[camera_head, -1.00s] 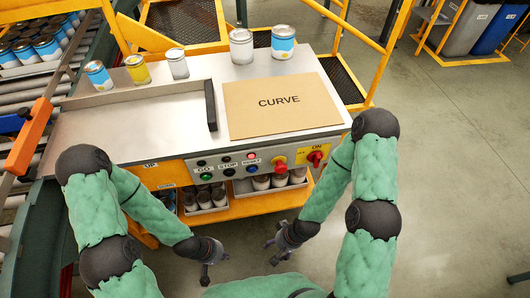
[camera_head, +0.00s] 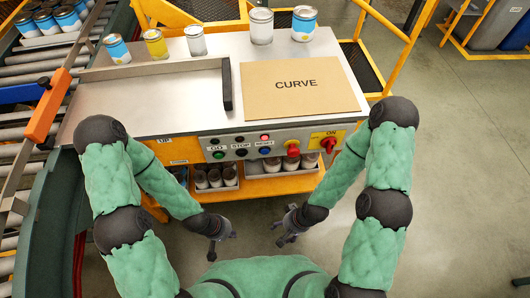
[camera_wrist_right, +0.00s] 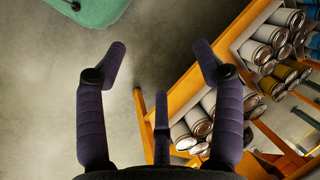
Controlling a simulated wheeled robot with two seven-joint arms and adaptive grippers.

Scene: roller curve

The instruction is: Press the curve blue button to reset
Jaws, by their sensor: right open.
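The blue button (camera_head: 265,152) is on the front control panel (camera_head: 283,145) of the curve station, under the RESET label and a small red light. A green button (camera_head: 218,155) and a black button (camera_head: 241,153) are to its left. My left gripper (camera_head: 222,248) is open and empty, low in front of the station, below and left of the blue button. My right gripper (camera_head: 279,233) is open and empty, below and slightly right of the button. The right wrist view shows its spread fingers (camera_wrist_right: 160,65) over the floor beside the orange frame. Neither gripper touches the panel.
A CURVE board (camera_head: 300,86) and several cans (camera_head: 195,41) are on the tabletop. Trays of cans (camera_head: 215,177) are below the panel. A roller conveyor (camera_head: 35,110) runs at left.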

